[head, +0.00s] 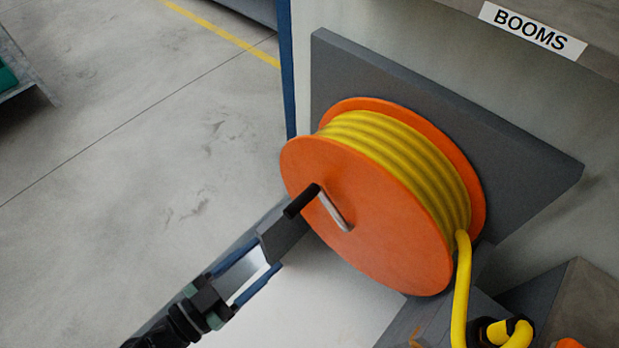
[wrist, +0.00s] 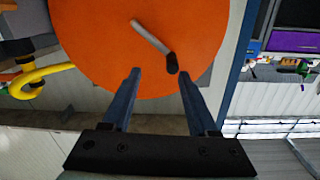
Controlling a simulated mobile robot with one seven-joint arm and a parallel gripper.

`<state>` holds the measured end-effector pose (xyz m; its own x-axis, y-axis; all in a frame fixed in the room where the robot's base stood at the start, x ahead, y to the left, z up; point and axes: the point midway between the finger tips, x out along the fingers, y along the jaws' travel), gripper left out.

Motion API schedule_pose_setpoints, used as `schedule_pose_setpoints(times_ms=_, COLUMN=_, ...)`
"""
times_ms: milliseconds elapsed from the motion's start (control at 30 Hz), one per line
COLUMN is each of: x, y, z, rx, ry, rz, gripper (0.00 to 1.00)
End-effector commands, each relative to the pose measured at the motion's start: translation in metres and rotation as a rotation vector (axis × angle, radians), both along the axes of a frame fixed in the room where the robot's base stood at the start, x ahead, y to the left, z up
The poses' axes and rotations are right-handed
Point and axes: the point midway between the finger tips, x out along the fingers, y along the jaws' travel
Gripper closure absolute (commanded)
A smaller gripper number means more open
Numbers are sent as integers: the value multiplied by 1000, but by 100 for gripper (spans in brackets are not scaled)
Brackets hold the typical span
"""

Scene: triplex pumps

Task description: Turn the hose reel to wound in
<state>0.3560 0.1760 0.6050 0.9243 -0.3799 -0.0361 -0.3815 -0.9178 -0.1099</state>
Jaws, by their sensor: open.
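The hose reel (head: 375,220) has orange discs with yellow hose (head: 400,150) wound on it, mounted on a grey panel. Its crank is a pale arm (head: 335,212) with a black handle (head: 301,200) at the upper left of the front disc. In the wrist view the orange disc (wrist: 100,50) fills the upper middle, with the black handle (wrist: 171,64) between and beyond the fingertips, nearer the right one. My gripper (wrist: 160,75) is open with nothing held. In the head view it lies just below and left of the handle; whether it touches is unclear.
A yellow hose end (head: 462,290) hangs down from the reel to dark boxes (head: 560,300) at the lower right. A shelf edge labelled BOOMS (head: 532,30) is above right.

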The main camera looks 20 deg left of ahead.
Motion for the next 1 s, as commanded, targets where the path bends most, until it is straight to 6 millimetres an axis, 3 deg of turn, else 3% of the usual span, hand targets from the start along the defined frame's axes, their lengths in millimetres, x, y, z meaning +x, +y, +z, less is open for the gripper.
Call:
schedule_pose_setpoints(times_ms=33, x=-1, y=9, z=10, rx=2, ry=-21, rz=24, gripper=41)
schedule_pose_setpoints(times_ms=167, x=1, y=16, z=19, rx=0, ry=-42, rz=43, gripper=41)
schedule_pose_setpoints(times_ms=367, x=28, y=5, z=18, rx=1, ry=-42, rz=39, gripper=41)
schedule_pose_setpoints(times_ms=700, x=93, y=-19, z=18, rx=1, ry=-41, rz=40, gripper=41)
schedule_pose_setpoints(times_ms=1000, x=118, y=-28, z=18, rx=-1, ry=-39, rz=41, gripper=41)
